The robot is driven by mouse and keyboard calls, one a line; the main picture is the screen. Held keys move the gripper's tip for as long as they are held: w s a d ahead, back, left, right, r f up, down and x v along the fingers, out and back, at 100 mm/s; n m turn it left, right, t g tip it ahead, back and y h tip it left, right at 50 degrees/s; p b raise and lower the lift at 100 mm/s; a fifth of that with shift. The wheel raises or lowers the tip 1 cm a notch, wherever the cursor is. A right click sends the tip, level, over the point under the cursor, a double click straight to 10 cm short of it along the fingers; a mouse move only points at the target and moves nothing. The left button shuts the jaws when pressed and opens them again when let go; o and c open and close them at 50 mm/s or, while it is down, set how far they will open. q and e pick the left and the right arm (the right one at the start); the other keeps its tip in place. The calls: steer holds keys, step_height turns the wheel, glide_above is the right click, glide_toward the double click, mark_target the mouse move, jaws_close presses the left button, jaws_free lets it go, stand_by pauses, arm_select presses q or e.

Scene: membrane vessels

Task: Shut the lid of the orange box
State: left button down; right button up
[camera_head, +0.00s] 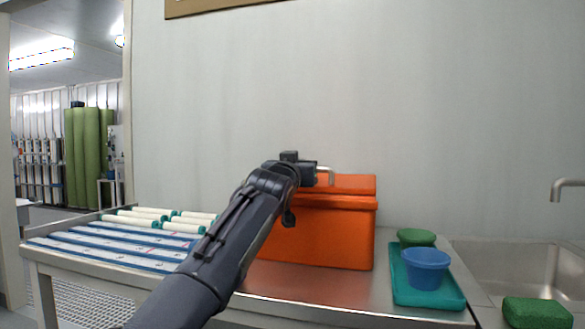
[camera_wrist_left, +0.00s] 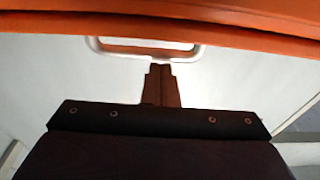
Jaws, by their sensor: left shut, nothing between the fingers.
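The orange box (camera_head: 335,240) stands on the metal bench against the wall. Its orange lid (camera_head: 352,184) shows as a panel above the box's front rim; the arm hides its left part, and I cannot tell how far it stands open. A pale metal handle (camera_head: 327,170) shows at the panel's upper left. My left gripper (camera_head: 318,172) is shut and empty, close beside this handle. In the left wrist view, the shut fingertips (camera_wrist_left: 161,68) are just below the pale handle (camera_wrist_left: 145,47), under an orange edge (camera_wrist_left: 200,28); contact is unclear. My right gripper is not in view.
A sink (camera_head: 500,262) and a green sponge (camera_head: 537,313) are further right. White tubes (camera_head: 147,213) lie on the left.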

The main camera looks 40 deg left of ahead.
arm_select(q)
steer(key=r+p, duration=0.2)
steer(key=r, duration=0.2)
steer(key=shift+s+d+p, duration=0.15)
steer(key=shift+s+p, duration=0.15)
steer(key=shift+p, duration=0.1)
steer(key=s+d+f+b, duration=0.4)
steer(key=s+f+b, duration=0.1)
steer(key=s+b, duration=0.1)
steer(key=shift+s+d+f, duration=0.15)
steer(key=shift+s, duration=0.7)
